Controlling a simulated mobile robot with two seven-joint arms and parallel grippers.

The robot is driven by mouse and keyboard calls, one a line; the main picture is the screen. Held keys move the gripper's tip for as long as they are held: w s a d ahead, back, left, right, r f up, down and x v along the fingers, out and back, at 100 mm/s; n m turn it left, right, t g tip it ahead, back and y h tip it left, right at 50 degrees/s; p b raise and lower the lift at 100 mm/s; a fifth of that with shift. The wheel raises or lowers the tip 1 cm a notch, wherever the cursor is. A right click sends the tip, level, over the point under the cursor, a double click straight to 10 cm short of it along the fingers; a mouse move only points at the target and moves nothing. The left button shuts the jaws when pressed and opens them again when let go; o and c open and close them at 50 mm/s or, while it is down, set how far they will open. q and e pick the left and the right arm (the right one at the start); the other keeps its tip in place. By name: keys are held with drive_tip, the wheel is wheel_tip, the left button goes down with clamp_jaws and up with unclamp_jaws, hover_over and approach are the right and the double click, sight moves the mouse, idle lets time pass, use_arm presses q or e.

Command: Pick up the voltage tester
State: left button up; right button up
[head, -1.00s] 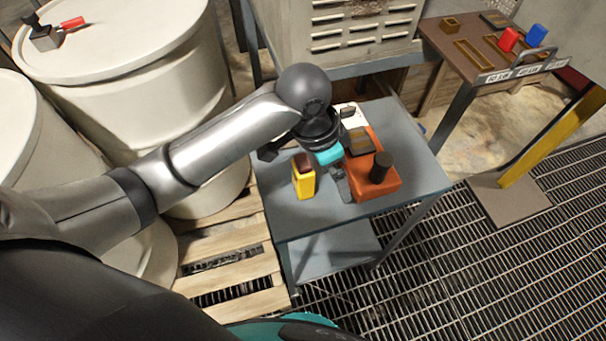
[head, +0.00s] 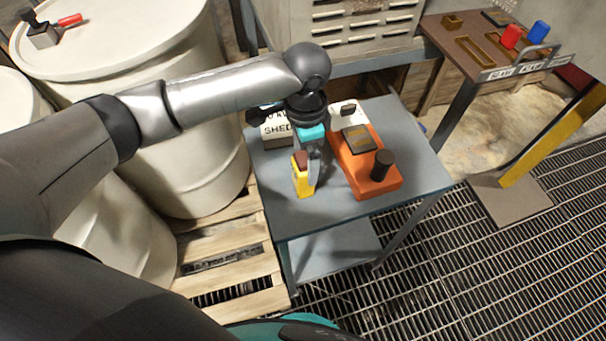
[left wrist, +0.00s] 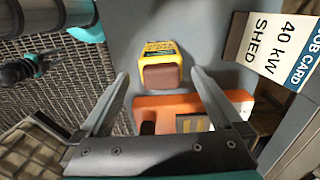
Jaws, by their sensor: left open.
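A yellow block with a brown top, which looks like the voltage tester (head: 303,181), stands upright on the grey cart top (head: 352,209). In the left wrist view the tester (left wrist: 160,68) shows its brown end and a printed label, between and just beyond the fingertips. My left gripper (head: 314,168) points down close beside the tester in the head view, partly overlapping it. In the left wrist view my left gripper (left wrist: 160,73) is open, with one finger on each side of the tester and nothing held.
An orange box (head: 363,161) with a black knob (head: 381,166) sits right of the tester. A white job card (head: 276,128) reading "40 kW shed" is behind it. White drums (head: 165,110) stand left. A brown table (head: 452,38) with red and blue pieces stands back right.

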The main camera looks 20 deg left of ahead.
use_arm(q)
drive_tip(key=f, duration=0.3)
drive_tip(key=f+b, duration=0.1)
drive_tip(key=f, duration=0.2)
drive_tip(key=shift+a+f, duration=0.2)
drive_tip(key=shift+f, duration=0.15)
clamp_jaws()
idle(0.6)
